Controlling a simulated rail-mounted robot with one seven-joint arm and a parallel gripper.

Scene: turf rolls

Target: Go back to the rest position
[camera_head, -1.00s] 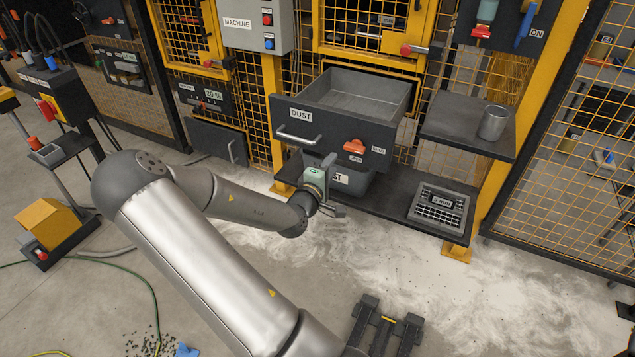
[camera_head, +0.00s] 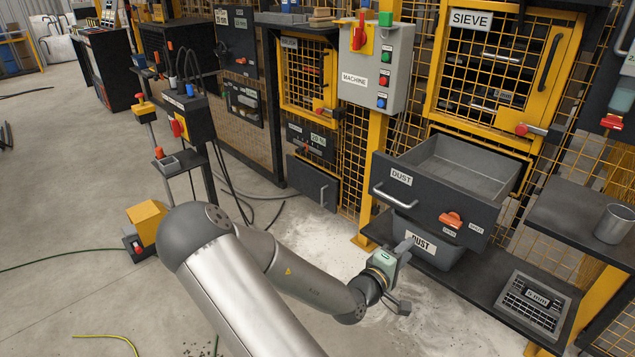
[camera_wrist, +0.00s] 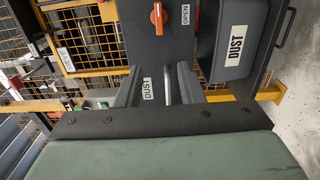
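My gripper (camera_head: 405,276) is at the end of my bent arm, in front of and a little left of the dust bin in the head view. Its two fingers stand apart. In the wrist view the gripper (camera_wrist: 160,85) also shows its dark fingers spread, with nothing held between them. The dust drawer (camera_head: 432,207) is pulled out above, with an empty-looking inside and an orange latch (camera_head: 450,220). The grey dust bin (camera_head: 433,250) sits under the drawer on a dark shelf.
The machine box (camera_head: 375,75) and sieve door (camera_head: 500,75) are behind. A control stand (camera_head: 185,120) is at left. Pale dust covers the floor; open floor lies left.

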